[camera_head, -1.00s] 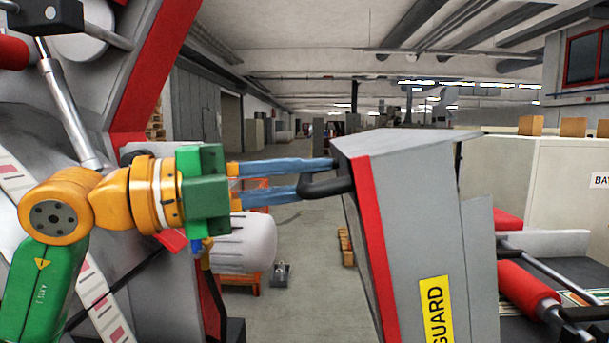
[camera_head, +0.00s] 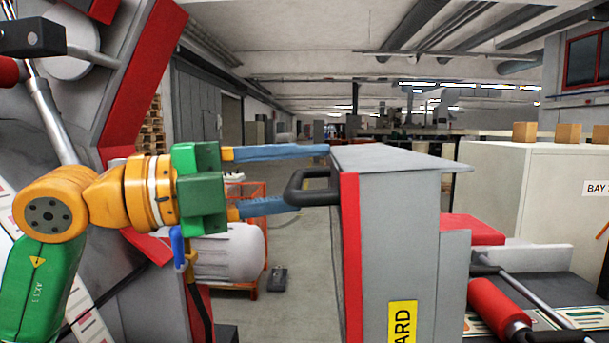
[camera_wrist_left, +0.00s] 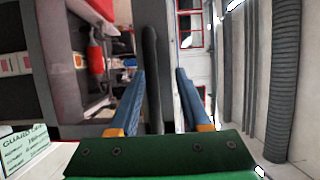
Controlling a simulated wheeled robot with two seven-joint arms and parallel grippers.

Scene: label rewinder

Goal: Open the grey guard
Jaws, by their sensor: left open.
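The grey guard (camera_head: 400,235) is a box-like cover with a red front edge and a yellow label, standing upright in the middle of the head view. Its black handle (camera_head: 308,188) sticks out to the left. My left gripper (camera_head: 312,177) is open, its blue fingers spread above and below the handle. In the left wrist view, the dark handle bar (camera_wrist_left: 151,80) lies between the two fingers, with gaps at their tips. The lower fingertip is partly hidden near the handle in the head view. My right gripper is not in view.
A red roller (camera_head: 497,305) and rods lie right of the guard. A pale cabinet (camera_head: 540,195) with boxes on top stands behind at the right. A grey machine panel with a red edge (camera_head: 150,75) rises at the left. The floor between is partly free.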

